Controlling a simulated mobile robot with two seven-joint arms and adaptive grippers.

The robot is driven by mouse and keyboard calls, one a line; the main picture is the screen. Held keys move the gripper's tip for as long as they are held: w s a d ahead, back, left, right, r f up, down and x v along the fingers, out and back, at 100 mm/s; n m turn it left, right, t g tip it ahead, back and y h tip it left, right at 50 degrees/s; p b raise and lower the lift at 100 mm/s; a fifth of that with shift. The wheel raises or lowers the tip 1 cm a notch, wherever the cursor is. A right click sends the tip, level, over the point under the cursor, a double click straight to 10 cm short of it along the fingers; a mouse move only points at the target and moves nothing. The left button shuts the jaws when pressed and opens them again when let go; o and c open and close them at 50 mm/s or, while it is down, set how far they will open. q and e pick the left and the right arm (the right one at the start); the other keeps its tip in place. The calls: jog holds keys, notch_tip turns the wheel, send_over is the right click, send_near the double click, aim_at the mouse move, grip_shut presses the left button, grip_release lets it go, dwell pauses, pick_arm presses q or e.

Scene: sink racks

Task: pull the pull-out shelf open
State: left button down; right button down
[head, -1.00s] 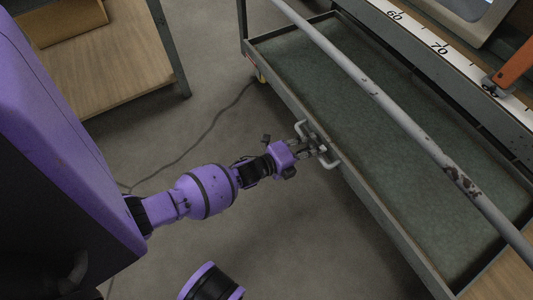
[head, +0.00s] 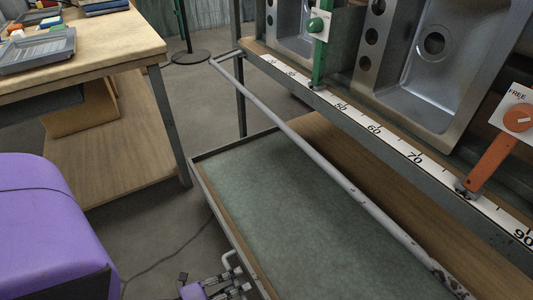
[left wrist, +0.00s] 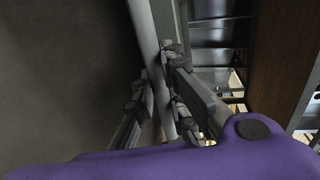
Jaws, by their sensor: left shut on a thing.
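The pull-out shelf is a shallow grey metal tray lined with a green mat (head: 270,190), below the sink bench in the head view. It stands well out past the bench's corner post, with a wooden board (head: 335,145) bare behind it. Its pale bar handle (head: 228,262) is on the near-left edge. My left gripper (head: 236,287) is at this handle, partly cut off by the bottom edge. In the left wrist view its fingers (left wrist: 163,88) are closed around the handle bar. My right gripper is not in view.
A long pale rail (head: 330,170) runs above the shelf in front of the number scale (head: 375,130). Two sinks (head: 430,60), a green lever (head: 320,55) and an orange lever (head: 490,160) are above. A wooden table (head: 90,45) stands left, with grey floor between.

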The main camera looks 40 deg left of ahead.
pick_arm(q)
jog(key=v, duration=0.3)
jog(key=shift+s+a+f, duration=0.15)
jog(key=shift+s+f, duration=0.15)
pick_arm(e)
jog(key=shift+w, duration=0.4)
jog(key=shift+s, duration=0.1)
pick_arm(q)
jog(key=c, duration=1.8)
grip_release()
jog(key=shift+o, duration=0.2)
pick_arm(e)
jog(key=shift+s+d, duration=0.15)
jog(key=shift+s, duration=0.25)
pick_arm(q)
jog(key=shift+s+a, duration=0.1)
jog(key=shift+s, duration=0.2)
jog(key=v, duration=1.1)
jog(key=shift+s, duration=0.2)
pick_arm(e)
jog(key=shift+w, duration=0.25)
